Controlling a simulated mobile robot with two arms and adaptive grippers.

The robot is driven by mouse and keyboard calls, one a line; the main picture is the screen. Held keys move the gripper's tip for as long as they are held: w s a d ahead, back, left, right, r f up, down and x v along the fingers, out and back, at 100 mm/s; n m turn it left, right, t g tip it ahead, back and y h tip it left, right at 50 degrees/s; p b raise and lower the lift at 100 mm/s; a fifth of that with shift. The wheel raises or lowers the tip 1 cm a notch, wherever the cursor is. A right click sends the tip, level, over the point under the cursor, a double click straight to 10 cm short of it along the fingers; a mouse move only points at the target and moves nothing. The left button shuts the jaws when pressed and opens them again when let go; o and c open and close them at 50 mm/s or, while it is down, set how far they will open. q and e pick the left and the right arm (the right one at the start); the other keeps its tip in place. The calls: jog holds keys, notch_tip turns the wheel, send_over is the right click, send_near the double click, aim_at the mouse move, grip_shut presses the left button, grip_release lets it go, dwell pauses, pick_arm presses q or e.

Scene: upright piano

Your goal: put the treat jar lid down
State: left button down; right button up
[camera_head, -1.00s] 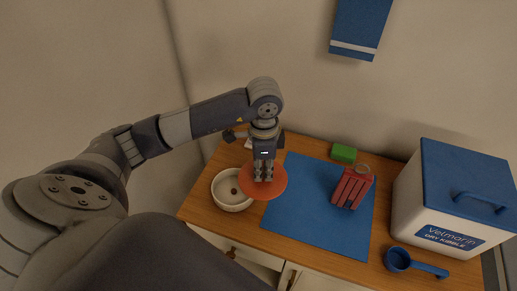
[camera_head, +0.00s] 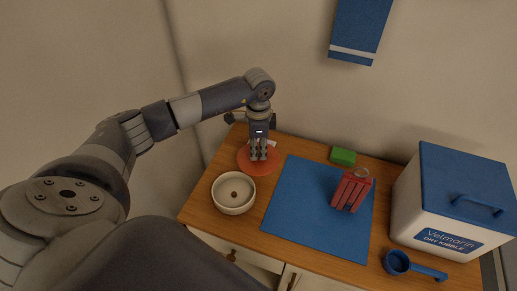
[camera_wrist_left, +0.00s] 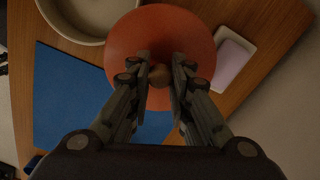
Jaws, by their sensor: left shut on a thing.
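The treat jar lid is an orange-red disc (camera_head: 258,168) with a round knob. My left gripper (camera_head: 259,157) points down and is shut on the knob, above the back left of the table. In the left wrist view, both fingers (camera_wrist_left: 164,75) sit on either side of the lid's knob, and the lid (camera_wrist_left: 160,28) lies beyond them. I cannot tell whether the lid touches the tabletop. My right gripper is not in view.
A cream bowl (camera_head: 233,204) with something small inside stands just in front of the lid. A pale item in a white dish (camera_wrist_left: 233,57) is beside the lid. A blue mat (camera_head: 297,219), red object (camera_head: 351,190), green block (camera_head: 343,156), blue scoop (camera_head: 397,262) and kibble bin (camera_head: 430,200) are to the right.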

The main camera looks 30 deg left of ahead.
aim_at(259, 151)
pick_arm(q)
jog(key=shift+f, duration=0.35)
jog(key=shift+f+b, duration=0.3)
jog(key=shift+f, duration=0.3)
jog(key=c, duration=1.5)
grip_release()
jog(key=shift+o, duration=0.2)
jog(key=shift+r, duration=0.55)
notch_tip(259, 151, up, 12)
